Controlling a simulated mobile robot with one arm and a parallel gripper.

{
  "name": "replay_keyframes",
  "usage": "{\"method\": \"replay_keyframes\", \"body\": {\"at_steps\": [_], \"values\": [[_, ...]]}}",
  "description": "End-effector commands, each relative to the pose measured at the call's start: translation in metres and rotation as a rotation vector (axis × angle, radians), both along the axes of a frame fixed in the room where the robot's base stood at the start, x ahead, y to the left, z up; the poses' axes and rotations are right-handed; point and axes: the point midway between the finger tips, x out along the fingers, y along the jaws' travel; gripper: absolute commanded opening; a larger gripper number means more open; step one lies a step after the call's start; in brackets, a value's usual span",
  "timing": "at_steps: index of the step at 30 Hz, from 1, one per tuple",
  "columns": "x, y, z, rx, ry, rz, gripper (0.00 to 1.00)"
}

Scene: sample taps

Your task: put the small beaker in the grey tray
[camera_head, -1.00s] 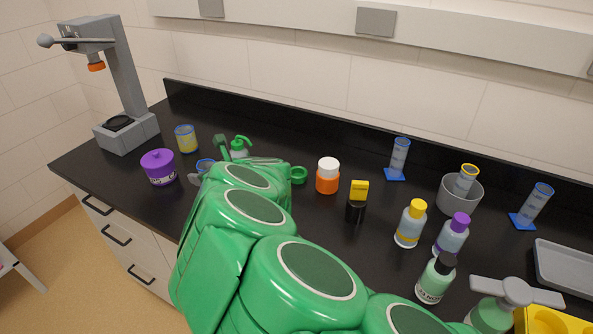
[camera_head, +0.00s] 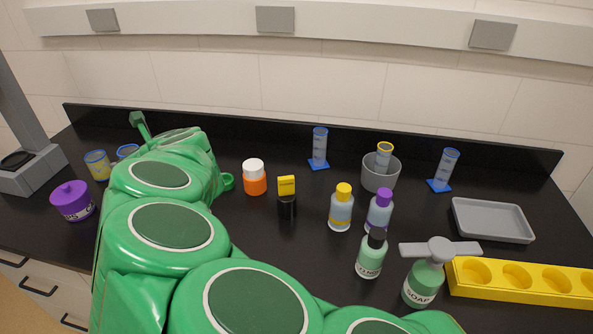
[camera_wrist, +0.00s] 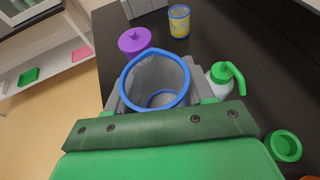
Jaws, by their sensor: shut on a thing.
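The small beaker (camera_wrist: 157,78), clear grey with a blue rim, is between the fingers of my gripper (camera_wrist: 158,98) in the wrist view. My gripper is shut on it, and I look down into its open mouth. In the head view only part of the beaker (camera_head: 127,151) shows at the left, behind my green arm, which hides most of my gripper. The grey tray (camera_head: 491,220) is a shallow rectangle at the far right of the black counter, empty and far from my gripper.
A yellow-marked beaker (camera_head: 97,165) and a purple jar (camera_head: 72,201) stand near my gripper. Several bottles, including a soap bottle (camera_head: 424,280), stand between it and the tray. A grey pot (camera_head: 378,176) and blue-based cylinder (camera_head: 444,171) stand behind. A yellow rack (camera_head: 520,281) lies in front of the tray.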

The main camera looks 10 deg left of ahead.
Motion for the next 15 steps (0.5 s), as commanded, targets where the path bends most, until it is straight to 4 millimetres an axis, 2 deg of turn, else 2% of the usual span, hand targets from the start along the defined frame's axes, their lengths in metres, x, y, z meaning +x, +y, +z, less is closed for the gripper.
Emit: {"method": "replay_keyframes", "body": {"at_steps": [8,15], "values": [[0.074,-0.055,0.003,0.0,-0.002,-0.235,0.24],[0.143,-0.127,0.005,-0.001,-0.004,-0.491,0.24]]}}
